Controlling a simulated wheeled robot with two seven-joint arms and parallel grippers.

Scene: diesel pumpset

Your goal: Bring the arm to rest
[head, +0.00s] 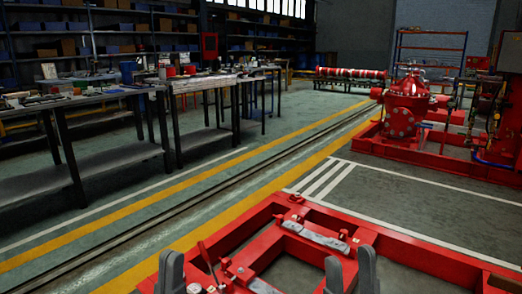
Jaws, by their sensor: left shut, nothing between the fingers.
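My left gripper (172,266) shows at the bottom edge of the head view, left of centre. Its grey fingers are shut together, with nothing seen between them. My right gripper (350,260) shows at the bottom edge, right of centre. Its two grey fingers stand apart with a gap between them and nothing in it. Both grippers appear in front of the red steel base frame (385,240); whether either touches it I cannot tell. The arms behind the fingers are out of view.
Workbenches (100,97) with tools and parts stand at the left. A red pumpset (403,108) stands at the back right. The floor (215,190) between benches and frame is clear.

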